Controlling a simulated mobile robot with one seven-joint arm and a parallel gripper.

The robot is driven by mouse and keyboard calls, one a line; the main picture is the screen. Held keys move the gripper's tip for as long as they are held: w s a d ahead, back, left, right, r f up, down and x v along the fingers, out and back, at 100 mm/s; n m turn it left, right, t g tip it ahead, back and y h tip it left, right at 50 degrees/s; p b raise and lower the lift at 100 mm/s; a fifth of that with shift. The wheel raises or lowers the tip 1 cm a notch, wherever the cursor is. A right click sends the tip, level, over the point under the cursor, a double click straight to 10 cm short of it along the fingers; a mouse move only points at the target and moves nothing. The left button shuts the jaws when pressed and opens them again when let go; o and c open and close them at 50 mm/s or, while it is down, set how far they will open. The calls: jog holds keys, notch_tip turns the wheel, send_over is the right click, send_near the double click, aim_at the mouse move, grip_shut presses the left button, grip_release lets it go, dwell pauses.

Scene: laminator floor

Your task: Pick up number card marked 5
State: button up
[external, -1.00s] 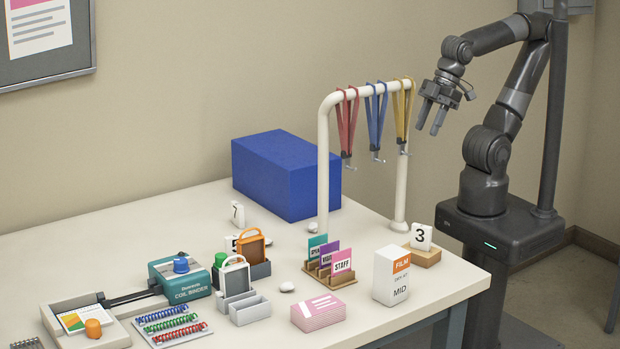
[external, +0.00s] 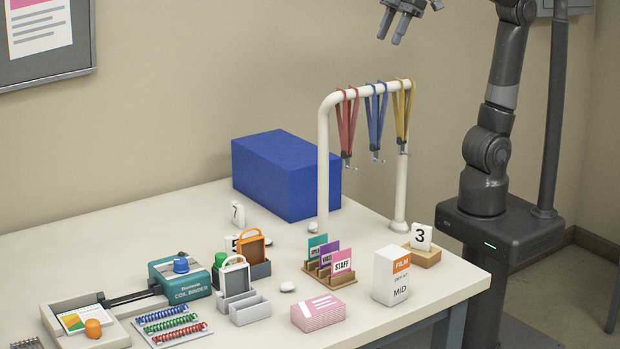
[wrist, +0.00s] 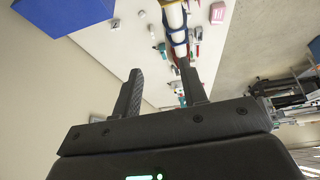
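A white number card (external: 231,243) stands on the table behind an orange-framed tag. It is mostly hidden, with only part of a dark mark showing, so I cannot read it for sure as 5. A card marked 7 (external: 238,213) stands further back. A card marked 3 (external: 421,235) stands on a wooden block at the right. My gripper (external: 391,32) is high above the lanyard rack, far from the cards. In the wrist view my gripper (wrist: 161,72) has its fingers apart with nothing between them.
The white rack (external: 324,160) with red, blue and yellow lanyards rises between my base and the cards. A blue box (external: 285,170) stands at the back. The back left table is clear.

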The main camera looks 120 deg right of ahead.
jog(key=w+d+r, duration=0.1)
jog(key=w+r, duration=0.1)
jog(key=w, duration=0.8)
jog(key=m+g, duration=0.1)
send_over(237, 235)
jog(key=s, duration=0.3)
notch_tip(237, 235, down, 9)
jog(key=f, duration=1.2)
jog(key=w+f, duration=0.1)
jog(key=f, duration=2.3)
jog(key=shift+w, duration=0.35)
jog(key=shift+x, duration=2.95)
jog(key=shift+s+a, duration=0.1)
jog(key=shift+a, duration=0.1)
jog(key=shift+c, duration=0.2)
grip_shut()
